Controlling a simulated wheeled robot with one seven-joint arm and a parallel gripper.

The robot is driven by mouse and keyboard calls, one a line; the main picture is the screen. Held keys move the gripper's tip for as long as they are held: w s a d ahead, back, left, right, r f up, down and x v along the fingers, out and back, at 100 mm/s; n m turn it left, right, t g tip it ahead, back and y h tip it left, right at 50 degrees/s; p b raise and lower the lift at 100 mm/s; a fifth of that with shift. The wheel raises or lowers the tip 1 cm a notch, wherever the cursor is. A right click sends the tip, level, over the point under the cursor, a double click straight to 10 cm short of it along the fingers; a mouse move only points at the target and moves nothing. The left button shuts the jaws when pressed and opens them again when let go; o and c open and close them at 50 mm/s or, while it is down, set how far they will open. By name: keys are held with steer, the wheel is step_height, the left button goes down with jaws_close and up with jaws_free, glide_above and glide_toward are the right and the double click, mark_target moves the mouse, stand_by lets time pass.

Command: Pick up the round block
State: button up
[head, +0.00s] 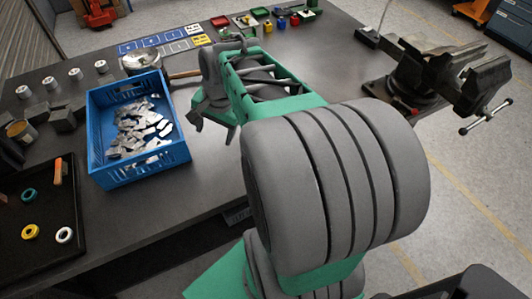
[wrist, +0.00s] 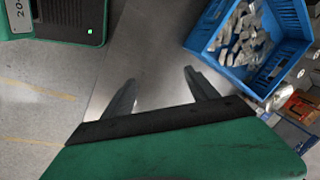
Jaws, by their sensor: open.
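My gripper (wrist: 160,77) is open in the wrist view, with nothing between its two fingers and the grey tabletop beyond them. In the head view it is partly hidden by my arm, just right of the blue crate. I cannot tell for sure which thing is the round block. Several short silvery cylinders (head: 75,74) stand in a row at the back left of the table in the head view, away from my gripper. Small coloured pieces (head: 281,23) lie at the far back, too small to make out their shapes.
A blue crate (head: 180,151) with grey metal scraps stands beside my gripper; the wrist view also shows it (wrist: 213,61). A black tray (head: 71,227) with coloured rings lies at the front left. A hammer lies behind the crate. A vise (head: 432,75) stands at the right.

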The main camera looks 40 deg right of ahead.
steer(key=shift+o, duration=0.8)
steer(key=d+f+m+y+b, duration=0.1)
steer(key=d+f+m+b, duration=0.1)
steer(key=d+f+m, duration=0.7)
steer(key=s+d+m, duration=0.1)
steer(key=d, duration=0.2)
steer(key=shift+d+f, duration=0.3)
steer(key=d+f+m, duration=0.1)
steer(key=m, duration=0.1)
steer(key=s+d+f+m, duration=0.1)
steer(key=d+m, duration=0.1)
steer(key=s+d+f+m+b, duration=0.1)
steer(key=d+f, duration=0.1)
steer(key=shift+s+d+m+y, duration=0.15)
steer(key=shift+d+m+y, duration=0.05)
steer(key=shift+m+y, duration=0.2)
steer(key=shift+m+t, duration=0.3)
steer(key=shift+m, duration=0.1)
steer(key=x, duration=0.5)
steer(key=p+x, duration=0.1)
steer(key=x, duration=0.1)
steer(key=shift+s+d+f, duration=0.1)
steer(key=shift+s+f, duration=0.1)
steer(key=shift+f, duration=0.3)
steer(key=shift+c, duration=0.4)
steer(key=c, duration=1.5)
steer(key=shift+c, duration=0.5)
steer(key=shift+r, duration=0.15)
